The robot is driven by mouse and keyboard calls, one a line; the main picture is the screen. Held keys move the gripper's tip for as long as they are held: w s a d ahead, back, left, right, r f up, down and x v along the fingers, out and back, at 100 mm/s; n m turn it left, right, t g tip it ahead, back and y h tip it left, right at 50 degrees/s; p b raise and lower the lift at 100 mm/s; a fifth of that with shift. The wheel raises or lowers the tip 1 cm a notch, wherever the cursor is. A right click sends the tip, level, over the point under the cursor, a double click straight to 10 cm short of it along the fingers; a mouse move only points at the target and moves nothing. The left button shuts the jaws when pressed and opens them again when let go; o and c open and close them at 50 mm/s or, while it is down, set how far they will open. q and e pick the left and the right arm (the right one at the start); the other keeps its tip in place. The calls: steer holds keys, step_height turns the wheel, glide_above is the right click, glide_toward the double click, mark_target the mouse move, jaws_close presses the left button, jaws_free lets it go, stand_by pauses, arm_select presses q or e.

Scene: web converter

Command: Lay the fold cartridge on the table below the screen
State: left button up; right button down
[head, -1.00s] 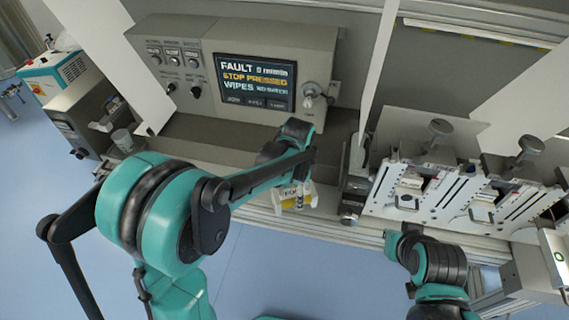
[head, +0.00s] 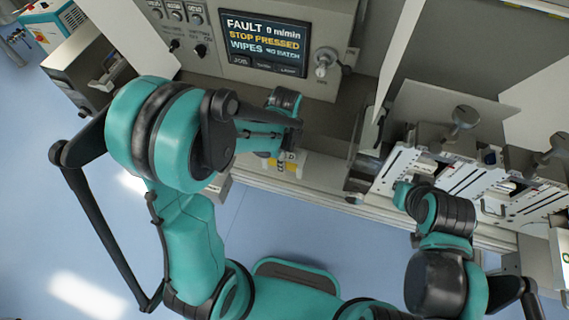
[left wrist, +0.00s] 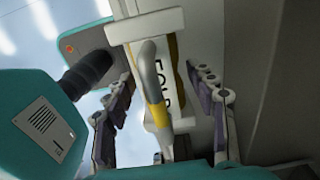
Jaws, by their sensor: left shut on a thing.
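The fold cartridge (head: 291,163) is a small white and yellow piece, partly hidden behind my left arm in the head view. In the left wrist view the cartridge (left wrist: 162,78) shows a white body, a dark-lettered FOLD label and a grey and yellow handle. The screen (head: 264,45) on the grey console shows a fault message. The grey table (head: 335,128) runs below it; the cartridge is near its front edge. Whether they touch cannot be told. My right gripper is hidden.
To the right of the table stand a dark metal block (head: 363,172) and a row of white slotted stations with knobs (head: 448,165). A tilted clear panel (head: 396,75) rises between console and stations. The table under the screen looks bare.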

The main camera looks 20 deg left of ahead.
arm_select(q)
steer(key=shift+s+a+f, duration=0.1)
steer(key=shift+a+f, duration=0.1)
steer(key=shift+f, duration=0.35)
step_height(320, 180, down, 3)
steer(key=shift+f+b, duration=0.1)
steer(key=shift+b, duration=0.45)
steer(key=shift+f, duration=0.1)
steer(key=o, duration=1.6)
